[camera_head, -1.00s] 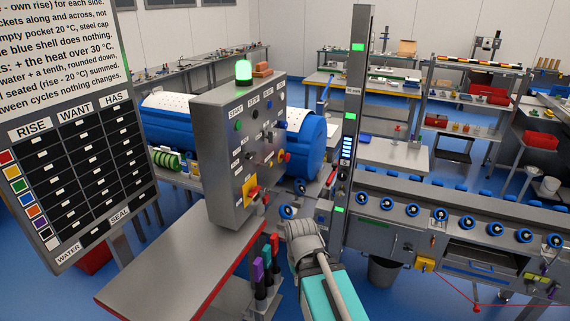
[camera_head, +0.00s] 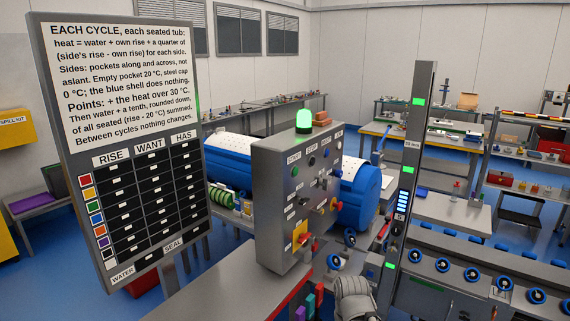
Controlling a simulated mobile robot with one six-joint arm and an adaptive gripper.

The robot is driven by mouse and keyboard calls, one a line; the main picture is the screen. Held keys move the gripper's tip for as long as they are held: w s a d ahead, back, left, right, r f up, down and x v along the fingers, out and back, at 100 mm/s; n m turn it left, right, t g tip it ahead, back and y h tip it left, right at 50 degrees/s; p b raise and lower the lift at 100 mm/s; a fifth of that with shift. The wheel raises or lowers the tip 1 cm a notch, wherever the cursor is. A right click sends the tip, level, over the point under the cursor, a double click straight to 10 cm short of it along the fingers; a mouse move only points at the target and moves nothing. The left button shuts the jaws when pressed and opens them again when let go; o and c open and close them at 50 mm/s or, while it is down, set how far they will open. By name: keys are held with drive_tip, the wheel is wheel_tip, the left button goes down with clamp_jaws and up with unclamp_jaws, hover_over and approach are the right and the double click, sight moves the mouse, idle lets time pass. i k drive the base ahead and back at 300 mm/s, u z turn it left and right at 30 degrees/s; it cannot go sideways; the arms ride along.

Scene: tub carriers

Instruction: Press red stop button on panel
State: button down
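The grey control panel (camera_head: 268,205) stands upright in the middle of the view, its face turned to the right. It carries a green button (camera_head: 294,171), a dark button (camera_head: 311,162) and several knobs under small labels. A red knob or button (camera_head: 334,204) shows near its right edge, and a yellow plate with a red part (camera_head: 300,235) sits low on the face. I cannot tell for sure which one is the red stop button. A grey joint of my arm shows at the bottom edge, right of the panel. My gripper is not visible.
A green lamp (camera_head: 303,120) glows on top of the panel. A large board (camera_head: 50,120) with text and a table stands at the left. A dark post (camera_head: 412,180) rises right of the panel. A grey bench top (camera_head: 215,290) lies in front. Blue drums (camera_head: 362,195) are behind.

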sight(338, 205)
drive_tip(key=k, duration=1.3)
drive_tip(key=z, duration=0.4)
drive_tip(key=i, duration=1)
drive_tip(key=z, duration=0.4)
drive_tip(key=i, duration=0.75)
drive_tip(key=u, duration=0.6)
drive_tip(key=i, duration=0.8)
drive_tip(key=u, duration=0.6)
